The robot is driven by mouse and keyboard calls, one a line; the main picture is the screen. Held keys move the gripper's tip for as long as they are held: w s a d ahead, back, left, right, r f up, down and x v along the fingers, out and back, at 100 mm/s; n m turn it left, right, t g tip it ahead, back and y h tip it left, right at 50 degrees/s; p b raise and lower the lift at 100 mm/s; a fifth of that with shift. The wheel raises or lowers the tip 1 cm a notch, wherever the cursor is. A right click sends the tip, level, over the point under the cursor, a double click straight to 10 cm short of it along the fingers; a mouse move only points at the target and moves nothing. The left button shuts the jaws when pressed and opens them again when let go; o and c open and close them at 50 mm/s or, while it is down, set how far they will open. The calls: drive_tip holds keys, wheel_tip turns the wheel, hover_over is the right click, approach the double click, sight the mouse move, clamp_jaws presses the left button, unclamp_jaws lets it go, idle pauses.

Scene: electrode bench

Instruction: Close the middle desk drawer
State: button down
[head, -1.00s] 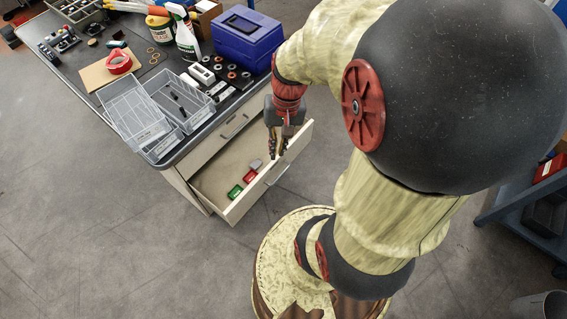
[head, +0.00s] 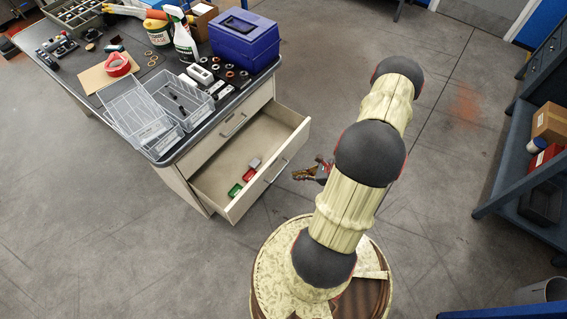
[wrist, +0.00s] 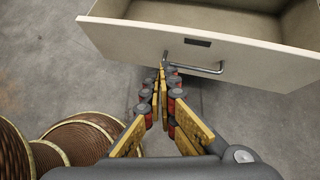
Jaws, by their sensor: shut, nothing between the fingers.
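The open desk drawer (head: 229,205) sticks out from the front of the desk, below a shut drawer front (head: 232,125). It holds a green item, a red item and a grey item near its left end. In the wrist view its pale front panel (wrist: 250,62) with a bar handle (wrist: 195,69) spans the top. My gripper (head: 296,174) is shut and empty, outside the drawer, in front of its front panel. In the wrist view the fingertips (wrist: 161,68) appear close to the handle's left end; I cannot tell whether they touch it.
The desk top (head: 87,98) carries clear trays (head: 137,108), a blue toolbox (head: 245,40), a spray bottle (head: 184,42) and small parts. A blue shelf (head: 520,150) stands at right. The floor around the drawer is clear.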

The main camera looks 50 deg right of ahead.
drive_tip(key=w+d+f+m+h, duration=0.2)
drive_tip(key=d+m+h, duration=0.1)
drive_tip(key=d, duration=0.4)
drive_tip(key=b, duration=0.3)
approach(278, 158)
wheel_tip(278, 158, down, 4)
drive_tip(key=s, duration=0.1)
drive_tip(key=shift+t, duration=0.3)
drive_tip(key=shift+w+a+f+b, duration=0.1)
drive_tip(key=shift+w+b, duration=0.7)
drive_tip(key=shift+w, duration=1.3)
drive_tip(key=shift+w, duration=0.1)
